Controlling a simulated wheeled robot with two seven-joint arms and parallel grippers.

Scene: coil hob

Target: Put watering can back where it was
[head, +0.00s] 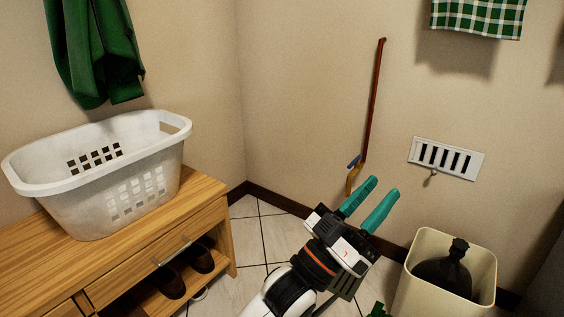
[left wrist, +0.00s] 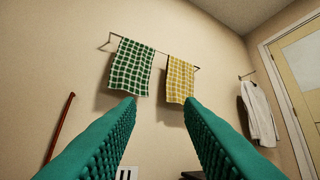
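No watering can can be made out in either view. My left gripper (head: 383,187) is in the lower middle of the head view, with its two teal fingers apart and nothing between them. The same fingers of the left gripper (left wrist: 160,102) show spread and empty in the left wrist view, pointing up towards the wall. A small green thing (head: 378,310) is cut off at the bottom edge of the head view, and I cannot tell what it is. My right gripper is not in view.
A white laundry basket (head: 125,190) stands on a wooden shoe bench (head: 205,200) at left. A cream bin (head: 406,285) holding a dark object (head: 445,272) is at right. A red stick (head: 374,105) leans on the wall near a vent (head: 446,158). Checked towels (left wrist: 133,68) hang on a rail.

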